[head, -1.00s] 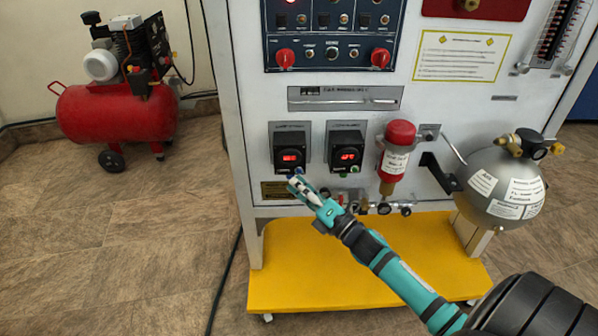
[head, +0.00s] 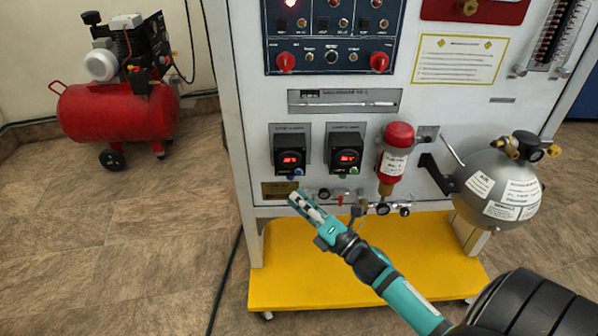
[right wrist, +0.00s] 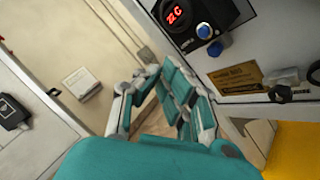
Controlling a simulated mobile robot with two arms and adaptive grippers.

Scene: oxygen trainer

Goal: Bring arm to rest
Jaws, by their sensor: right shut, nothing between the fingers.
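My right gripper (head: 303,204) is teal and grey, and its arm comes in from the lower right of the head view. It is shut and empty, in front of the lower panel of the trainer (head: 240,120), just below the left black controller with a red display (head: 290,150). In the right wrist view the gripper fingers (right wrist: 155,75) show with that controller (right wrist: 195,20) at the upper right. I see a gap between the fingers and the panel in the head view, but cannot tell its depth. My left gripper is not in view.
A second black controller (head: 345,147), a red-topped filter (head: 398,140) and a grey round tank (head: 490,185) are on the trainer's front. A yellow base platform (head: 350,285) juts out below. A red compressor (head: 115,115) stands at the left.

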